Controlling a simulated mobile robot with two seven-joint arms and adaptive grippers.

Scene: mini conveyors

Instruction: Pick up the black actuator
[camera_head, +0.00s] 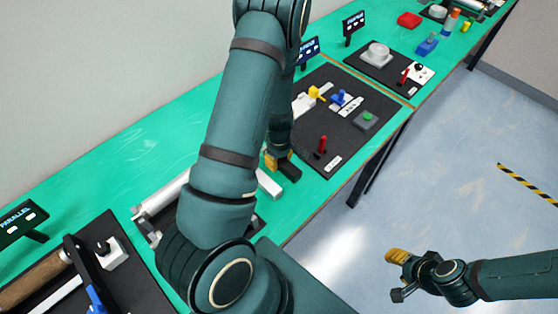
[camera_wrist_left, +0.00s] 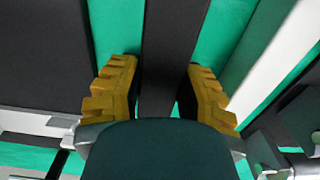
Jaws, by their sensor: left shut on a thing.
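My left gripper (camera_head: 279,161) is low over the green table, mostly hidden behind my own arm in the head view. Its yellow fingers are shut on a black bar, which I take for the black actuator (camera_head: 290,173). In the left wrist view the actuator (camera_wrist_left: 168,50) runs between the two yellow fingers (camera_wrist_left: 160,92). Whether it touches the table I cannot tell. My right gripper (camera_head: 397,274) hangs over the floor at the lower right, away from the table, with nothing visible in it; its opening is unclear.
A white bar (camera_head: 269,183) lies beside the actuator. A dark board (camera_head: 350,144) with a red lever (camera_head: 322,146), blue and yellow parts and a green button is just beyond. A roller conveyor (camera_head: 160,196) is partly behind my arm. A parallel-labelled sign (camera_head: 17,220) stands at left.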

